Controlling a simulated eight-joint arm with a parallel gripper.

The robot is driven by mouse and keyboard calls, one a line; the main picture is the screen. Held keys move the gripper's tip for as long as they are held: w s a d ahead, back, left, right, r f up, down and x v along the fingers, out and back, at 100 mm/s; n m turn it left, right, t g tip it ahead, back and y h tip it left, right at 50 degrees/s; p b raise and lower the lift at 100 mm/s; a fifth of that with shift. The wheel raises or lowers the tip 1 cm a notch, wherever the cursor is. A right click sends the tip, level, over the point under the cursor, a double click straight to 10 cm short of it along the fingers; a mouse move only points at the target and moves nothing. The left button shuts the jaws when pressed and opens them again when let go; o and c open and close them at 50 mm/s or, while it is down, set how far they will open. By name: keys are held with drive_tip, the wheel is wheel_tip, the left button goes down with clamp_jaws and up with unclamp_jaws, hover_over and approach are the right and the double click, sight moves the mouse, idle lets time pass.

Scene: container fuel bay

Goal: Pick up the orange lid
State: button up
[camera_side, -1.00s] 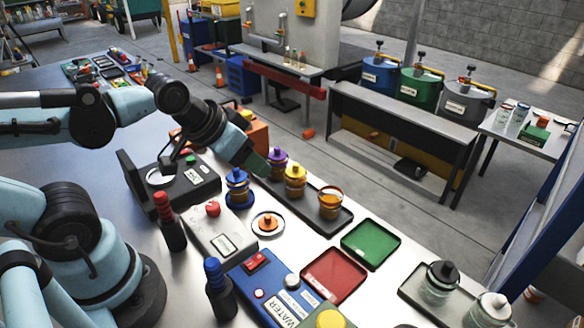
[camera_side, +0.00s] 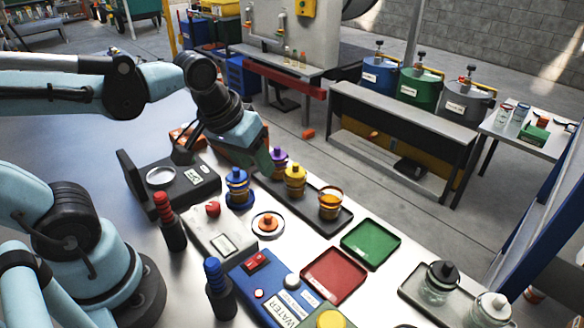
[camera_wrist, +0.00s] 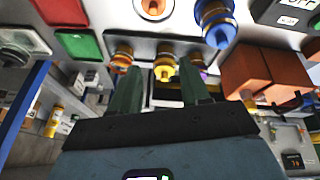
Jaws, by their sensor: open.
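The orange lid (camera_side: 267,222) lies on a round white disc with a dark rim on the metal bench, in front of the row of jars. In the wrist view the orange lid (camera_wrist: 152,6) shows at the top edge, partly cut off. My gripper (camera_side: 266,160) is behind the lid, above the purple-lidded jar (camera_side: 278,162), and apart from the lid. In the wrist view my gripper (camera_wrist: 158,78) has its two green fingers spread, with the yellow-lidded jar (camera_wrist: 164,66) seen between them. Nothing is held.
An open orange jar (camera_side: 330,204) stands on the black tray (camera_side: 338,222). A blue-lidded jar (camera_side: 238,190) stands close left of the lid. A grey box with a red button (camera_side: 213,209), a red tray (camera_side: 334,275) and a green tray (camera_side: 371,243) lie around it.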

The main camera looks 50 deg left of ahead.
sight(268, 216)
drive_tip(key=shift+w+d+f+n+g, duration=0.25)
drive_tip(key=shift+f+n+g, duration=0.6)
drive_tip(key=shift+f, duration=1.25)
drive_tip(key=shift+w+d+f+n+g, duration=0.25)
drive_tip(key=shift+f+n+g, duration=0.65)
drive_tip(key=shift+f, duration=1.2)
drive_tip(key=shift+w+d+f+n+g, duration=0.1)
drive_tip(key=shift+d+f+n+g, duration=0.35)
drive_tip(key=shift+f+n, duration=1.2)
drive_tip(key=shift+a+f+m, duration=0.1)
drive_tip(key=shift+f+m, duration=0.35)
drive_tip(key=shift+m, duration=0.05)
drive_tip(key=shift+c, duration=0.3)
clamp_jaws()
